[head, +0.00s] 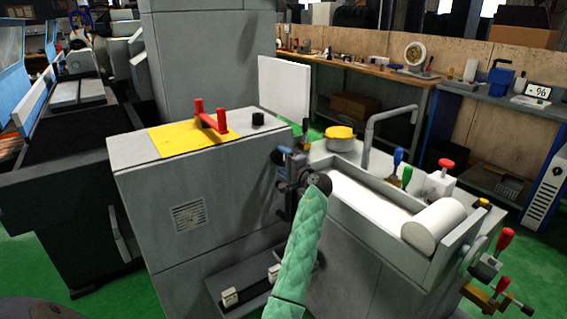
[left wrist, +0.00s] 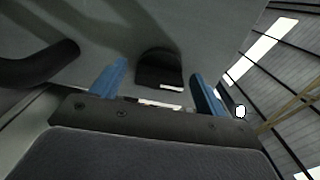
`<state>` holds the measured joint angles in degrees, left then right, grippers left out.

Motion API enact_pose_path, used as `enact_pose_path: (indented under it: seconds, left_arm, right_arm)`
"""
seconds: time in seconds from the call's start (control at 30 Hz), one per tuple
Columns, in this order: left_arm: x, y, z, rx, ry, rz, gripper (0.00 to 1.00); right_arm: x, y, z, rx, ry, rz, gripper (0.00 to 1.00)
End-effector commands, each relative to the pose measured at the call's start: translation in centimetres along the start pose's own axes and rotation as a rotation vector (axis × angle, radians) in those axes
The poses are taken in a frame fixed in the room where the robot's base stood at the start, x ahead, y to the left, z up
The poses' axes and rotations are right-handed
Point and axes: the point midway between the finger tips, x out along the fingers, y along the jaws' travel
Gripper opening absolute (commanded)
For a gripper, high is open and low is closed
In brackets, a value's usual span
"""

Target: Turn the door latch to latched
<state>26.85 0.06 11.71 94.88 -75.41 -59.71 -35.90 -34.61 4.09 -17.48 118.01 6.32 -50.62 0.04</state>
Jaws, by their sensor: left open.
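My left gripper (head: 284,156) is at the side of the grey machine cabinet, at the end of the green-sleeved arm. In the left wrist view its two blue fingers (left wrist: 152,88) stand apart, open. A dark rounded piece, which may be the door latch (left wrist: 158,67), stands on a grey surface beyond and between the fingers. It looks ungripped; whether a finger touches it I cannot tell. In the head view the gripper and wrist hide that spot, so the latch's position is unclear. My right gripper is not in view.
A dark curved bar (left wrist: 40,65) is left of the fingers in the left wrist view. A white roller (head: 433,224) and coloured levers are at the right.

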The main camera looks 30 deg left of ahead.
Motion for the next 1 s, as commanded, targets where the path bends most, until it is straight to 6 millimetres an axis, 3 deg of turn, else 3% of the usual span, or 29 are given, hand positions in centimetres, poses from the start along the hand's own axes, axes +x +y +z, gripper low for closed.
enact_pose_path:
  seconds: [0.6, 1.0]
  left_arm:
    - [-7.3, 0.1, 0.0, 0.000, 0.000, 0.001, 0.74]
    - [-7.7, 0.1, 0.0, 0.000, -0.001, 0.001, 0.74]
  right_arm:
    - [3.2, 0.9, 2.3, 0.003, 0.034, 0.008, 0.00]
    - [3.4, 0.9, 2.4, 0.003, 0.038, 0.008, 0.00]
